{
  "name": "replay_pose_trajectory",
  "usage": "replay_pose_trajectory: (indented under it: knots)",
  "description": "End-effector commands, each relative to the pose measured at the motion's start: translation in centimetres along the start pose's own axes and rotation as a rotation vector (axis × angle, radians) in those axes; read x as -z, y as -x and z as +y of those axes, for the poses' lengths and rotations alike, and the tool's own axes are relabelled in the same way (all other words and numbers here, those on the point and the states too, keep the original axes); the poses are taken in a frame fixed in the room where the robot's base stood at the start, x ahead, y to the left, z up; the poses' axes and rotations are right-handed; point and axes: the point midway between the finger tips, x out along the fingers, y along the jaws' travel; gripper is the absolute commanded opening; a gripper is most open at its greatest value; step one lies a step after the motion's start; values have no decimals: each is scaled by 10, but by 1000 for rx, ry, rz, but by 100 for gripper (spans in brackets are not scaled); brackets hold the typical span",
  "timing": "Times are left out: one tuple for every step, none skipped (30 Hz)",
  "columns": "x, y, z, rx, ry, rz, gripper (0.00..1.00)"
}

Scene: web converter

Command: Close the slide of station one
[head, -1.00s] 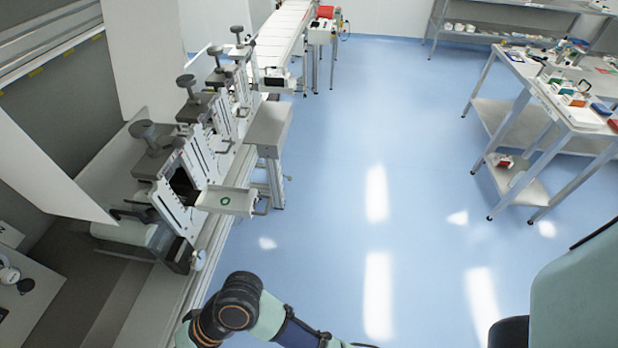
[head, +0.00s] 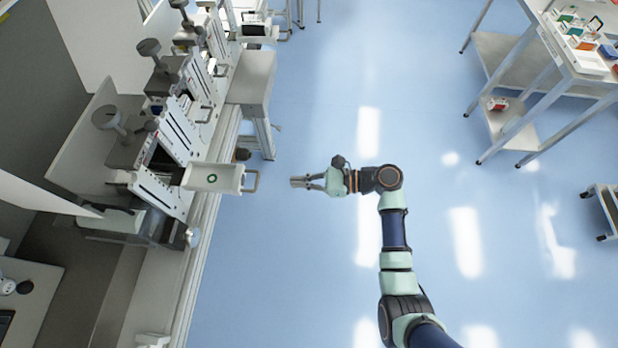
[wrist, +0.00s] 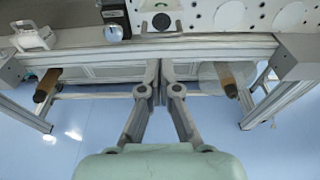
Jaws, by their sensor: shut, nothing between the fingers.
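The nearest station on the left has a white slide (head: 205,178) with a green ring mark. The slide sticks out to the right of the station's slanted plate, with a metal loop handle (head: 252,181) on its outer end. No label shows which station is number one. My gripper (head: 300,182) is shut and empty, pointing left toward the handle and apart from it in the picture. In the wrist view its fingers (wrist: 161,72) are together in front of a machine frame. A white part with a handle (wrist: 32,37) shows at the upper left there; I cannot tell if it is this slide.
A farther station has another white box with a handle (head: 260,29) sticking out. A grey side table (head: 253,75) stands beside the machine rail. A wheeled shelf table (head: 505,65) stands at the upper right. The blue floor around my arm is open.

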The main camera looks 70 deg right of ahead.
Motion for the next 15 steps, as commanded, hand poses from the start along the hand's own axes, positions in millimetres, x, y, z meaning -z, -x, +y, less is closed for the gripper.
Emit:
replay_pose_trajectory:
  knots:
    - [1, -12, 1, -6, 0, 1, 0]
    - [1, -19, 1, -5, 0, 1, 0]
    - [1, -28, 1, -5, 1, 1, 0]
    - [1, -34, 1, -5, 2, 2, 0]
    - [1, -41, 1, -4, 2, 1, 0]
    - [1, -49, 1, -5, 2, 2, 0]
    - [1, -55, 1, -4, 2, 2, 0]
    - [1, -60, 1, -4, 2, 1, 0]
    - [1, -66, 1, -3, 2, 1, 0]
    - [1, -71, 1, -3, 1, 1, 0]
    - [1, -75, 1, -3, 1, 1, 0]
    - [1, -79, 0, -2, 1, 1, 0]
    - [0, -82, 0, -2, 2, 1, 0]
    - [0, -84, 0, -2, 2, 1, 0]
    - [0, -87, 0, -1, 2, 1, 0]
